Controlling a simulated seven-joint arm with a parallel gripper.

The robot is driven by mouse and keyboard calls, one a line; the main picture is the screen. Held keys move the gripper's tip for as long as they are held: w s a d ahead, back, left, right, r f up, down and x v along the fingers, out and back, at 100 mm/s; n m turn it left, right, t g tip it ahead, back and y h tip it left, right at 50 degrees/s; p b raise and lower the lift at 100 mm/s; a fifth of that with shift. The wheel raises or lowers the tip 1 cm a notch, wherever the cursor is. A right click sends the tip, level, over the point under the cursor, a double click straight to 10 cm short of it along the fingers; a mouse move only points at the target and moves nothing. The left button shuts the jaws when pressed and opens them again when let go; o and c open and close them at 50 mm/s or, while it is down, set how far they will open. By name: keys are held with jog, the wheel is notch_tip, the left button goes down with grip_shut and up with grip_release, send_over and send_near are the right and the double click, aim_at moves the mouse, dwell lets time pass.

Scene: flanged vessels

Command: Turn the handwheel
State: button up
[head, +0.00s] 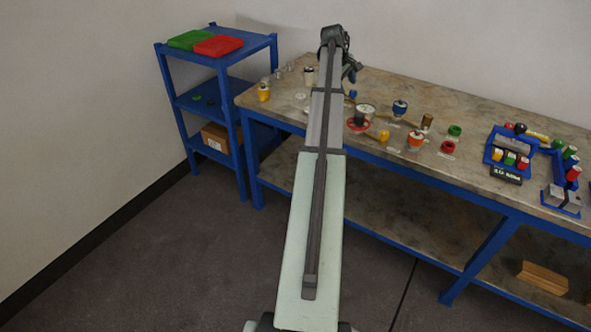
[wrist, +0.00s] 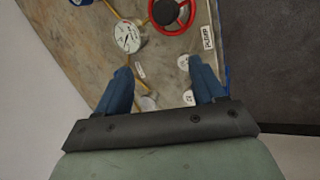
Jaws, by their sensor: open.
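The handwheel is a red ring with a dark hub on the workbench. It shows in the head view (head: 357,127), just right of my arm, and at the top edge of the wrist view (wrist: 174,31), partly cut off. My gripper (wrist: 160,70) is open, with its two blue fingers apart and nothing between them. In the head view my gripper (head: 351,72) is over the back of the bench, apart from the handwheel. A round white gauge (wrist: 127,37) sits beside the wheel.
The workbench (head: 465,115) holds several small coloured fittings right of the wheel, and a blue rack (head: 495,158) further right. A blue shelf (head: 243,48) with green and red trays stands left. A wall rises behind the bench.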

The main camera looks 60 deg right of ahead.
jog(key=w+a+f+m+t+y, duration=0.1)
jog(key=w+a+f+m, duration=0.2)
jog(key=a+f, duration=0.8)
jog(key=w+a+f+m+t+y, duration=0.1)
jog(key=w+a+f+m, duration=0.3)
jog(key=a+f, duration=0.8)
notch_tip(320, 180, down, 4)
jog(key=shift+m, duration=0.9)
jog(key=shift+s, duration=0.15)
